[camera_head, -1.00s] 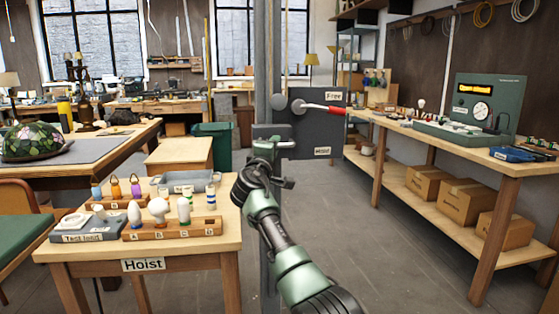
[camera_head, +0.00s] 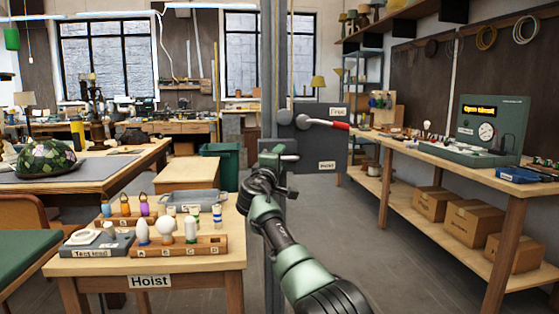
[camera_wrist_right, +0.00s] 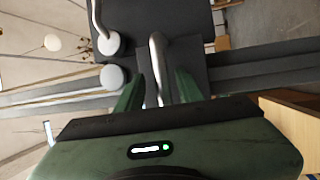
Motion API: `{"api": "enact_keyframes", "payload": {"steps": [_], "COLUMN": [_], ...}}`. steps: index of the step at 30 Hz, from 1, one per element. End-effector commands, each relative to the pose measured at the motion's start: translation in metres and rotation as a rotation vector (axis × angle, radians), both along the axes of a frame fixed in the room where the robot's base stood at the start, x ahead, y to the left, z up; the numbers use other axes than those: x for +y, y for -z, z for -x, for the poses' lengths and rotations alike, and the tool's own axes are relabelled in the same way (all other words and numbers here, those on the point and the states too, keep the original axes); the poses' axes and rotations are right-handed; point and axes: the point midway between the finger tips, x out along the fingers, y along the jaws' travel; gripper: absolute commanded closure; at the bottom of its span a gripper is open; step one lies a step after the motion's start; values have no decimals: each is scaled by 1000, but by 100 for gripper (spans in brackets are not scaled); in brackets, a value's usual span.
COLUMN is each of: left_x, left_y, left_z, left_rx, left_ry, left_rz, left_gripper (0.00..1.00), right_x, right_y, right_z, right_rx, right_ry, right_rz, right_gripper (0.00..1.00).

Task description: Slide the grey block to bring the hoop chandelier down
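The grey block (camera_head: 284,146) sits on the grey post in the head view, just below the pivot of the lever. My right gripper (camera_head: 272,158) is at this block, partly covering it. In the right wrist view my right gripper (camera_wrist_right: 157,88) has its green fingers apart, one on each side of a bent metal rod (camera_wrist_right: 157,60). Gaps show beside the rod, and a dark block face lies behind it. I cannot make out the hoop chandelier with certainty. My left gripper is out of view.
A red-handled lever (camera_head: 322,122) points right on a dark plate (camera_head: 320,150) labelled Free and Hoist. The Hoist table (camera_head: 205,252) with bulbs stands left of my arm. A long workbench (camera_head: 440,160) stands at right. Floor between is clear.

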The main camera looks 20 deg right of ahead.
Motion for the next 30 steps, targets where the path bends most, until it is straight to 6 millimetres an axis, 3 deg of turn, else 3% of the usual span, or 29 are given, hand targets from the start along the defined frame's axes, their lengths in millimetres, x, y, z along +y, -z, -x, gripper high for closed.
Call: {"api": "enact_keyframes", "payload": {"steps": [14,24,30], "left_x": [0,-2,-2], "left_y": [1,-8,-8], "left_z": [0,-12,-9], "left_rx": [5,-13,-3], "left_ry": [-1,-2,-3], "left_rz": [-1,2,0], "left_gripper": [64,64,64], "right_x": [6,30,43], "right_y": [5,12,14], "right_z": [7,40,57], "right_rx": [0,0,1], "right_ry": [-1,-1,-1], "right_rz": [-3,-3,-2], "right_gripper": [64,64,64]}}
